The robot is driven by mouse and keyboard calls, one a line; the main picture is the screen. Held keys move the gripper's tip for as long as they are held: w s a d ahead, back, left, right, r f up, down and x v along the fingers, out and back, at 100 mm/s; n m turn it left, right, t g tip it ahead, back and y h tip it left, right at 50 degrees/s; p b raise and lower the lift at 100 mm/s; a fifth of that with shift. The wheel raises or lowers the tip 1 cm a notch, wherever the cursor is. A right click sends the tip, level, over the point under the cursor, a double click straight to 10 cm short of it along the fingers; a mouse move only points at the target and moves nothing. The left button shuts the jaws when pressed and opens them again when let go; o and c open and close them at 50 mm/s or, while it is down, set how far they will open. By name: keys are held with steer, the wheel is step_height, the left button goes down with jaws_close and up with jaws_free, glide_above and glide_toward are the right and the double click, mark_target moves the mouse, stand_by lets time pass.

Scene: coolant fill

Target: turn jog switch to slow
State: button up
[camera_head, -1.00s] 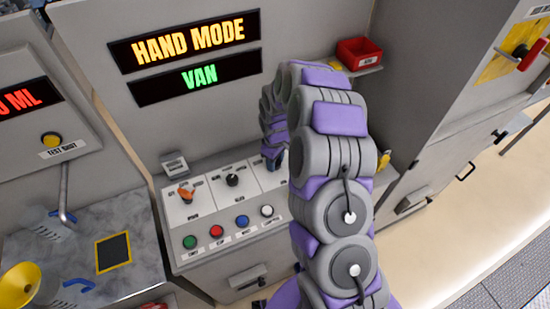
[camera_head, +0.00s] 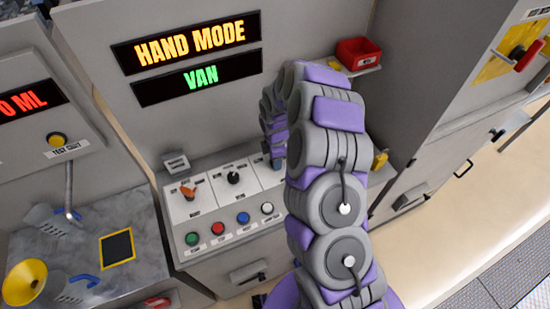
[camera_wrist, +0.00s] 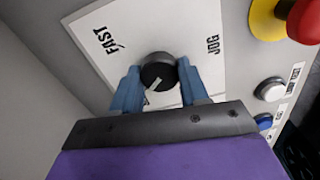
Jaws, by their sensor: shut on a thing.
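The jog switch (camera_wrist: 159,72) is a round black knob with a pale pointer line. It sits on a white plate (camera_wrist: 186,25) marked FAST on one side and JOG on another. The pointer line runs toward the lower left in the wrist view, away from the FAST label. My gripper (camera_wrist: 158,84) has its two blue fingers on opposite sides of the knob, shut on it. The SLOW label is not readable. In the head view my arm hides the knob and most of the gripper.
A red mushroom button (camera_wrist: 304,20) on a yellow base stands near the plate, with white (camera_wrist: 270,89) and blue (camera_wrist: 264,121) buttons below. In the head view, an orange switch (camera_head: 188,193) and a black knob (camera_head: 233,178) sit left of my arm.

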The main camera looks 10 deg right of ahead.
steer(key=shift+w+r+n, duration=0.1)
steer(key=shift+w+n, duration=0.05)
steer(key=shift+n, duration=0.75)
steer(key=o, duration=1)
steer(key=shift+o, duration=0.2)
step_height(320, 180, up, 17)
steer(key=p, duration=0.1)
steer(key=shift+r, duration=0.15)
